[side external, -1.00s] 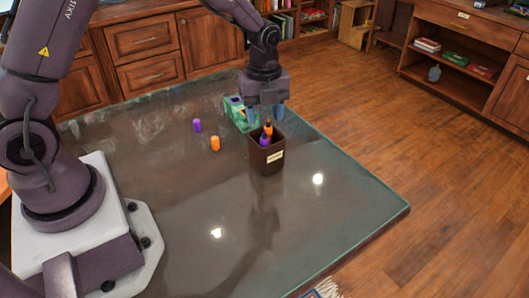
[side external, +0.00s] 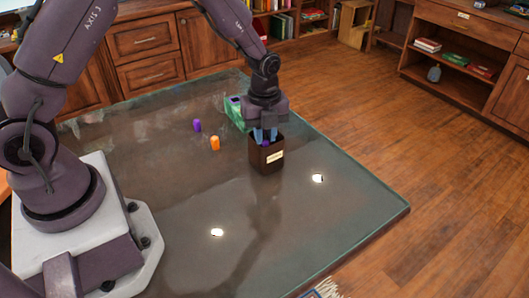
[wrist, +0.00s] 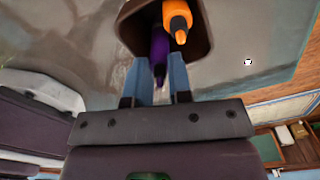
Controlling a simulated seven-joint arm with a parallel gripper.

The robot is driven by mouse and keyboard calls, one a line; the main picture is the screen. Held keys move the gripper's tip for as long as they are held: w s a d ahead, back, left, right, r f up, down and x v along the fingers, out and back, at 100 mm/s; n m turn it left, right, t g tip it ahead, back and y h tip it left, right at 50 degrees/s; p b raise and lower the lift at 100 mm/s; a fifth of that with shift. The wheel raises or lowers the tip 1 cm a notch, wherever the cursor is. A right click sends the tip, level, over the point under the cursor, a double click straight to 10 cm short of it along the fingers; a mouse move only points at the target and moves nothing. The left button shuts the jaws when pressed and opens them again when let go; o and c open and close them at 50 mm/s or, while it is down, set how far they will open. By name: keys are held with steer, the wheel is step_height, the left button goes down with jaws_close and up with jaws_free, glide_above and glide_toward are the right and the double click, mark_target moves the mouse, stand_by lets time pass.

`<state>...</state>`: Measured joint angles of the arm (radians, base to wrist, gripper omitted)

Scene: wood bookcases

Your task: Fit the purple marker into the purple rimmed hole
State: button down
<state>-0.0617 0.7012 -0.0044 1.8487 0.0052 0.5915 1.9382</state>
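The purple marker (wrist: 160,48) stands in a dark brown cup (side external: 266,157), its tip end pointing up and out of the opening. My gripper (side external: 266,134) is low at the cup's mouth, its blue fingers close together. In the wrist view the fingers (wrist: 159,72) lie on both sides of the purple marker and appear closed on it. A green block (side external: 234,112) stands behind the cup, partly hidden by my gripper. A purple-edged hole (side external: 235,98) seems to show on its top, too small to make out well.
An orange marker (wrist: 177,20) stands in the same cup, close beside the purple one. A small purple cylinder (side external: 197,126) and a small orange cylinder (side external: 215,143) stand on the glossy table (side external: 330,215) left of the cup. The table's front and right are clear.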

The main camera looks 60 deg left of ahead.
stand_by(0.3)
step_height(320, 180, up, 22)
steer(key=w+a+r, duration=0.2)
steer(key=w+a, duration=0.4)
steer(key=a, duration=0.5)
steer(key=a+f, duration=0.1)
steer(key=a, duration=1.4)
step_height(320, 180, down, 22)
steer(key=m, duration=0.1)
steer(key=shift+d+f, duration=0.25)
steer(key=shift+w+f, duration=0.1)
steer(key=c, duration=1)
jaws_free()
steer(key=shift+c, duration=0.2)
